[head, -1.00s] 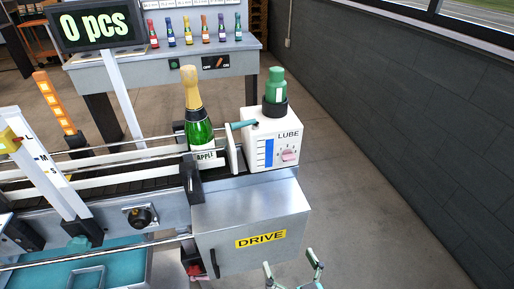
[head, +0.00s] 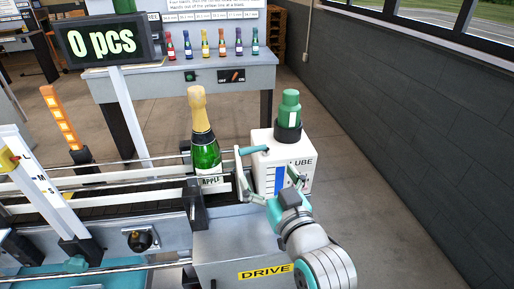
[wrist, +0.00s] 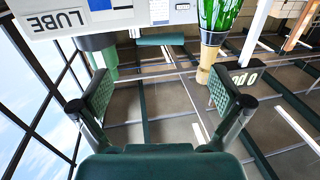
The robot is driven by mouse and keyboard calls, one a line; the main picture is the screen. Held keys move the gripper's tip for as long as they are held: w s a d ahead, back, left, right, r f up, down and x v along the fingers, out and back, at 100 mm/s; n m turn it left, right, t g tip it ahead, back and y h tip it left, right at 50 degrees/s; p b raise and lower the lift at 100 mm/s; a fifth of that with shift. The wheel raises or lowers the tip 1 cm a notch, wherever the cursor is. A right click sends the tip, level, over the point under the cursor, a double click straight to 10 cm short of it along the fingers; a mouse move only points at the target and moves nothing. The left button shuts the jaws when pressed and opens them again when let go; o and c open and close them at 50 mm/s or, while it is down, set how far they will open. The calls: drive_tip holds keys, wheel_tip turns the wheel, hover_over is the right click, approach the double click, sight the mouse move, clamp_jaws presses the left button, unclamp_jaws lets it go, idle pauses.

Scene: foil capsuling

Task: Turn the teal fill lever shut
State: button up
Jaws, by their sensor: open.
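The teal fill lever (head: 253,149) sticks out to the left from the upper part of the white LUBE box (head: 265,141). In the wrist view, which is upside down, the lever (wrist: 160,40) lies crosswise ahead, between the lines of my two fingers. My gripper (head: 268,172) is in front of the LUBE box and partly covers its face. In the wrist view my gripper (wrist: 158,82) is open and empty, its fingertips spread wide and apart from the lever.
A green champagne bottle (head: 206,153) with gold foil stands on the conveyor left of the lever. A green bottle (head: 289,110) sits on top of the LUBE box. The DRIVE cabinet (head: 225,255) is below. Rails (head: 120,172) run leftward. Floor on the right is clear.

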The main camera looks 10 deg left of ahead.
sight(253, 152)
drive_tip(key=x, duration=1)
drive_tip(key=shift+a, duration=0.1)
drive_tip(key=c, duration=1.4)
drive_tip(key=o, duration=1.4)
drive_tip(key=shift+a, duration=0.1)
drive_tip(key=v, duration=1.2)
